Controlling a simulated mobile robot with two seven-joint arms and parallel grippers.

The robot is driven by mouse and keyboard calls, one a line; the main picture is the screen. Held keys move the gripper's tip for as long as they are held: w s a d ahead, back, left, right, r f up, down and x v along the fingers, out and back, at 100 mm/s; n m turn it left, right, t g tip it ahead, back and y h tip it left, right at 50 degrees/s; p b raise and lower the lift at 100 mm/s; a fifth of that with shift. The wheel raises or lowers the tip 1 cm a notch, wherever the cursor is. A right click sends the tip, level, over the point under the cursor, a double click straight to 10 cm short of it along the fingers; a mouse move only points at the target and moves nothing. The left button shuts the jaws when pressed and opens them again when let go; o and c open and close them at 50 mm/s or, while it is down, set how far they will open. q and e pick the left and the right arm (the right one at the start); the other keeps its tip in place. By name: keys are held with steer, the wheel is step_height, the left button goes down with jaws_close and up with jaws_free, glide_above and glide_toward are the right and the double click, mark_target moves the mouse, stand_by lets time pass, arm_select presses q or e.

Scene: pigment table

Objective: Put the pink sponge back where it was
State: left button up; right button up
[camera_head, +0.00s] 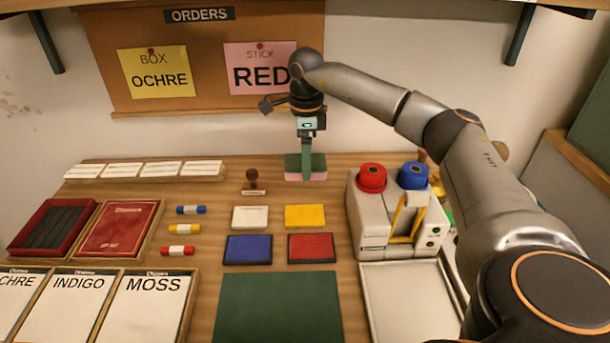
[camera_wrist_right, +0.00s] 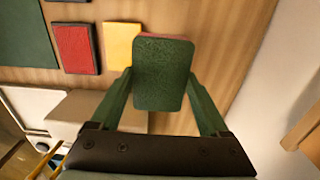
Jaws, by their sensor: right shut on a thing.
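The pink sponge (camera_head: 314,176) is at the back of the table, in the middle of the head view. It has a pink lower layer under a dark green upper part. My right gripper (camera_head: 305,152) comes down on it from above and is shut on it. In the right wrist view the green face of the sponge (camera_wrist_right: 161,90) sits between the two green fingers, with a thin pink edge at its far side. I cannot tell whether it touches the table. My left gripper is not in view.
A wooden stamp (camera_head: 254,182) stands left of the sponge. White (camera_head: 250,217), yellow (camera_head: 305,215), blue (camera_head: 248,249) and red (camera_head: 311,248) pads lie in front. A grey machine with red and blue knobs (camera_head: 372,215) stands to the right. A dark green mat (camera_head: 278,308) lies at the front.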

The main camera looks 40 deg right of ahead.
glide_above(305, 188)
step_height(305, 188, down, 5)
steer(key=shift+r, duration=0.1)
steer(key=shift+f+b, duration=0.3)
steer(key=shift+f, duration=1.3)
steer(key=shift+f, duration=0.1)
steer(key=o, duration=1)
steer(key=shift+o, duration=0.2)
step_height(305, 188, up, 12)
steer(key=p, duration=0.1)
